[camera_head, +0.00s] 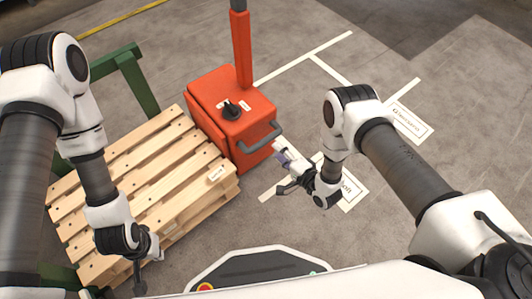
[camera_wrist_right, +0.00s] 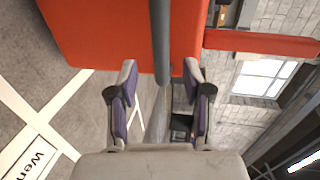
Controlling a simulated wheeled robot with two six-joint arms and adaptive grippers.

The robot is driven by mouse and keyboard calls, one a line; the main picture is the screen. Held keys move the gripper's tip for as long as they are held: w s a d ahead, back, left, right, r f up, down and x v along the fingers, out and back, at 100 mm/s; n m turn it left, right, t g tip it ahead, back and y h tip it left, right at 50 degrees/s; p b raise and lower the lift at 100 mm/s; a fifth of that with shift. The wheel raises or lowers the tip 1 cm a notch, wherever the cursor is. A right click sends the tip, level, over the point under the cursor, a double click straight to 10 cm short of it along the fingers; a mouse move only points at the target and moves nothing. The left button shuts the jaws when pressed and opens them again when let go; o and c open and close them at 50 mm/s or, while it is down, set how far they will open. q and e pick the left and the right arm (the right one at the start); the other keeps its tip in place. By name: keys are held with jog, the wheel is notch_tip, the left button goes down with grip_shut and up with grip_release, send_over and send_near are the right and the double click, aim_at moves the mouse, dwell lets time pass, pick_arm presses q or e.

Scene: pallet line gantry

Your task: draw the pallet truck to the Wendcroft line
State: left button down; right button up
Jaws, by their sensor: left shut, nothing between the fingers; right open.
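The red pallet truck (camera_head: 222,100) stands at the centre of the head view, with a grey bar handle (camera_head: 262,140) on its near right side. A wooden pallet (camera_head: 150,178) lies on its left. My right gripper (camera_head: 281,149) is open close to the handle. In the right wrist view the handle (camera_wrist_right: 159,35) reaches down between the open fingertips (camera_wrist_right: 160,75); I cannot tell whether it touches them. My left gripper (camera_head: 146,262) is shut and empty, pointing down beside the pallet's near corner.
White floor lines (camera_head: 305,58) mark bays behind and right of the truck. One floor label (camera_head: 410,119) lies at the right; another (camera_head: 353,190) is partly hidden by my right arm. A green frame (camera_head: 128,68) stands behind the pallet. Floor right of the truck is clear.

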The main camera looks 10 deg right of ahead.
aim_at(268, 142)
jog(key=b+x, duration=0.2)
jog(key=x, duration=0.5)
jog(key=shift+w+a, duration=0.2)
jog(key=shift+w, duration=0.1)
grip_shut()
